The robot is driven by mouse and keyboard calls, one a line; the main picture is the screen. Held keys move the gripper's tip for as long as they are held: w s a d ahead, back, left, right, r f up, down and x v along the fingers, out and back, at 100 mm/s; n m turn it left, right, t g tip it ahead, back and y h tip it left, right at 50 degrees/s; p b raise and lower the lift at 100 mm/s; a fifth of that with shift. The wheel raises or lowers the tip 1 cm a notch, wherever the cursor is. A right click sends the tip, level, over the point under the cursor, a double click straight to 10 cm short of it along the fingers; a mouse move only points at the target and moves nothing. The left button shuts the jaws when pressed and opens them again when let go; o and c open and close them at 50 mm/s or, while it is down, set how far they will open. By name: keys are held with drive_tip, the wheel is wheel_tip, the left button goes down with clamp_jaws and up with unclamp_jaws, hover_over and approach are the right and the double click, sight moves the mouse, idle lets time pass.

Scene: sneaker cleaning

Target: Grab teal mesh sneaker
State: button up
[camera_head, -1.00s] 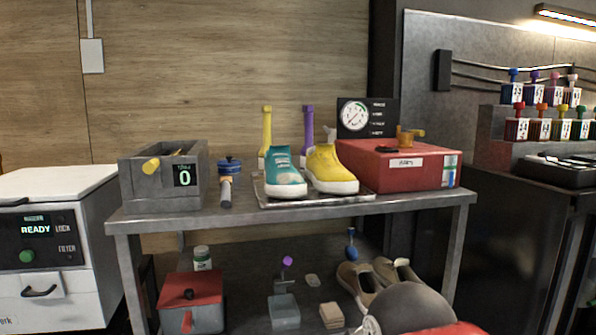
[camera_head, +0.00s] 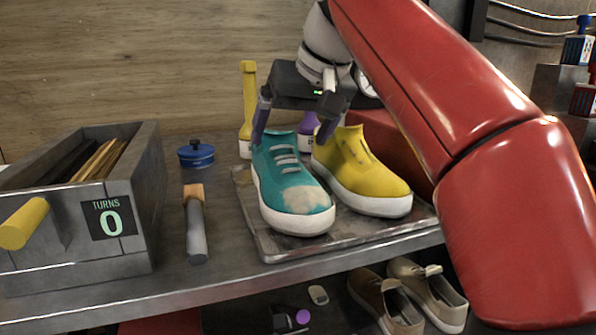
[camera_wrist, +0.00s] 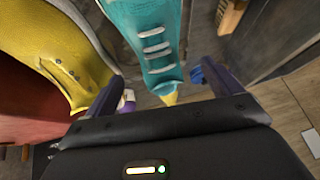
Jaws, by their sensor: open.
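The teal mesh sneaker (camera_head: 290,190) sits on a metal tray (camera_head: 285,248) on the upper shelf, toe toward the viewer, with a pale stained patch on its toe. It also shows in the wrist view (camera_wrist: 148,40), between the finger lines. My gripper (camera_head: 290,136) is open above the heel end of the teal sneaker, one finger on each side of it. In the wrist view the gripper (camera_wrist: 163,72) has nothing clamped. Whether a finger touches the shoe I cannot tell. The yellow sneaker (camera_head: 360,180) stands close on the right.
A grey box with a turns counter (camera_head: 75,215) is at the left. A blue lidded tin (camera_head: 196,155) and a brush-like tool (camera_head: 195,230) lie between it and the tray. A yellow upright handle (camera_head: 247,105) stands behind the shoes. Beige shoes (camera_head: 410,295) are on the lower shelf.

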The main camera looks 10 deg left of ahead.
sight(286, 153)
drive_tip(key=b+x, duration=0.1)
drive_tip(key=x, duration=0.6)
drive_tip(key=shift+d+f, duration=0.15)
drive_tip(key=shift+c, duration=0.4)
drive_tip(key=c, duration=1.2)
